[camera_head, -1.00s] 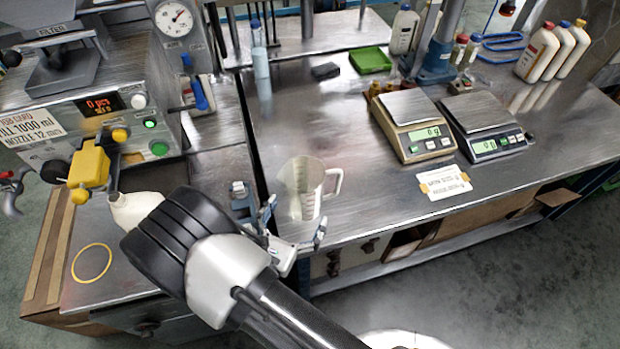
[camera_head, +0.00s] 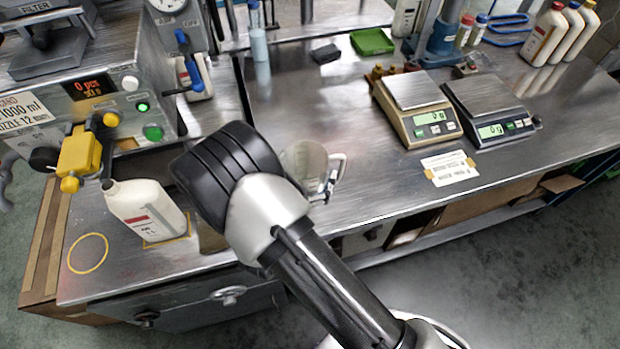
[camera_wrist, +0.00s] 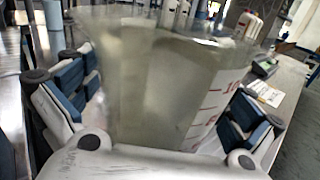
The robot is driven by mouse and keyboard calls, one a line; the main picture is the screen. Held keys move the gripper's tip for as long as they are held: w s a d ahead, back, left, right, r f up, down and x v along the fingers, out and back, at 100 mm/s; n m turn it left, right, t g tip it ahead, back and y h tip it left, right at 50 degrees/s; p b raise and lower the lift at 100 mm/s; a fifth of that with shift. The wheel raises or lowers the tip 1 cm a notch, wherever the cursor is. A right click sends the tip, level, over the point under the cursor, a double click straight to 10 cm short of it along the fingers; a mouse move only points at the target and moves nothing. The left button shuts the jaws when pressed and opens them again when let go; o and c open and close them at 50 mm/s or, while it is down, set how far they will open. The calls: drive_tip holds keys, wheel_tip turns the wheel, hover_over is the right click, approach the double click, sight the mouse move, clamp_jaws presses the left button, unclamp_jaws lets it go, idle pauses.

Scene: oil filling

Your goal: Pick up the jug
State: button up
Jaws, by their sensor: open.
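The clear jug (camera_head: 303,160) stands on the steel bench in the head view, partly hidden by my arm. Its handle (camera_head: 338,172) points right. In the wrist view the jug (camera_wrist: 160,75) fills the middle, with red graduation marks on its right side. My gripper (camera_wrist: 155,112) is open, with one blue and grey finger on each side of the jug. I cannot tell whether the fingers touch its wall. In the head view my wrist hides most of the gripper.
A white bottle (camera_head: 146,208) stands left of my arm, near the yellow filling nozzle (camera_head: 80,155). Two scales (camera_head: 418,110) (camera_head: 490,112) stand right of the jug, with a paper label (camera_head: 449,168) in front. A green tray (camera_head: 372,41) lies behind. The bench between jug and scales is clear.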

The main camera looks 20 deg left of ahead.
drive_tip(key=shift+c, duration=0.4)
drive_tip(key=c, duration=0.9)
